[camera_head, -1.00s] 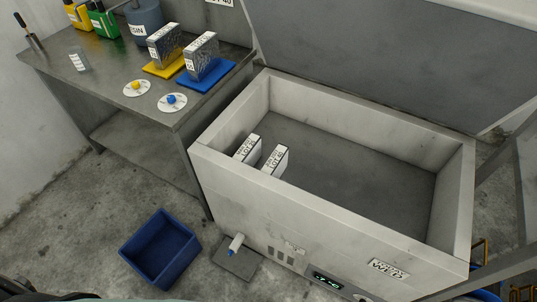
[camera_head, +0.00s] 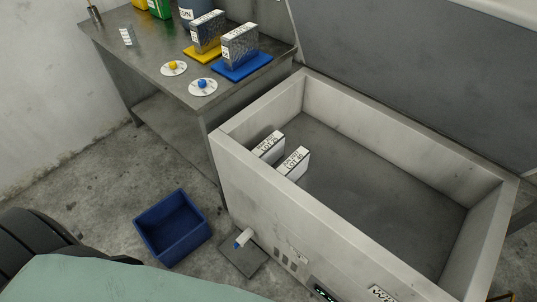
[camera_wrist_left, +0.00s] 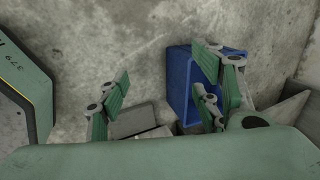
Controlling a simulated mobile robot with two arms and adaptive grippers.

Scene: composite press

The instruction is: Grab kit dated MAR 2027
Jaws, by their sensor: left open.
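Two white-topped kits stand side by side inside the open chest freezer (camera_head: 360,215), near its left wall. They are the left kit (camera_head: 268,146) and the right kit (camera_head: 294,162). Both have printed labels with a LOT line; the dates are too small to read. Two silver kits stand on the table, one on a yellow base (camera_head: 207,31) and one on a blue base (camera_head: 240,45). My left gripper (camera_wrist_left: 160,95) is open and empty in the left wrist view, above the floor and apart from the kits. My right gripper is not in view.
A blue bin (camera_head: 172,228) sits on the floor left of the freezer; it also shows in the left wrist view (camera_wrist_left: 180,85). A grey floor plate with a white cylinder (camera_head: 243,238) lies beside it. The steel table (camera_head: 150,75) carries two round discs and containers.

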